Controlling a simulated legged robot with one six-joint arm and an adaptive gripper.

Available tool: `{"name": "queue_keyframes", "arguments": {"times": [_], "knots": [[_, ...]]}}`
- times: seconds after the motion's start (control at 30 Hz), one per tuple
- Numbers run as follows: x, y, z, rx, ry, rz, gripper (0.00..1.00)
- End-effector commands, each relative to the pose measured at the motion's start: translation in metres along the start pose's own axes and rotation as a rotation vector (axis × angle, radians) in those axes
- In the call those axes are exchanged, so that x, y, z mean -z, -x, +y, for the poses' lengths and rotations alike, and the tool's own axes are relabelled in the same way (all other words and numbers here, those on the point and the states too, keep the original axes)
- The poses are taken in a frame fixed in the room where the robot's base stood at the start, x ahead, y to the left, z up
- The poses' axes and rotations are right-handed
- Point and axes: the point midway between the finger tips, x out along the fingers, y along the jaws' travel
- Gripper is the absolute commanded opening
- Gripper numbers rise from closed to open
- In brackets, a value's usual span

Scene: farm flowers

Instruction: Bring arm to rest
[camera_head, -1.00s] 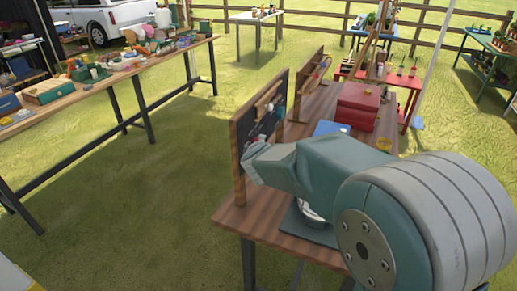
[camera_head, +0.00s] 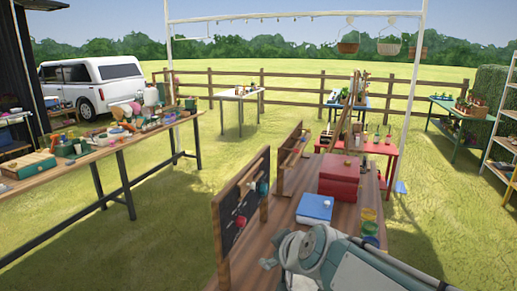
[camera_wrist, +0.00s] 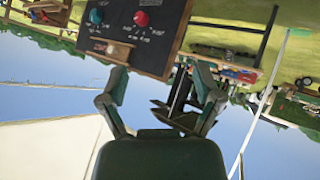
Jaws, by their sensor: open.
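My arm shows at the bottom right of the head view, folded low over the near end of a brown wooden table (camera_head: 286,222). In the wrist view my gripper (camera_wrist: 162,82) has its two dark green fingers spread wide apart, with nothing between them. Beyond the fingertips a wood-framed blackboard (camera_wrist: 134,30) appears upside down, apart from the gripper. The same blackboard (camera_head: 232,225) stands upright on the table's left edge in the head view, with a red and a blue round item on its face. My fingertips are hard to make out in the head view.
A long cluttered workbench (camera_head: 95,156) runs along the left. Open grass lies between workbench and table.

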Motion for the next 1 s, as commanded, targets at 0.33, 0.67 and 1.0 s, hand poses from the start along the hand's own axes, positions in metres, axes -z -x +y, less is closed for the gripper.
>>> {"name": "queue_keyframes", "arguments": {"times": [0.33, 0.67, 1.0], "knots": [[-0.099, 0.097, -0.028, -0.025, -0.463, -0.275, 0.83], [-0.164, 0.146, -0.045, -0.174, -0.76, -0.462, 0.83], [-0.165, 0.146, -0.045, -0.177, -0.768, -0.465, 0.83]]}}
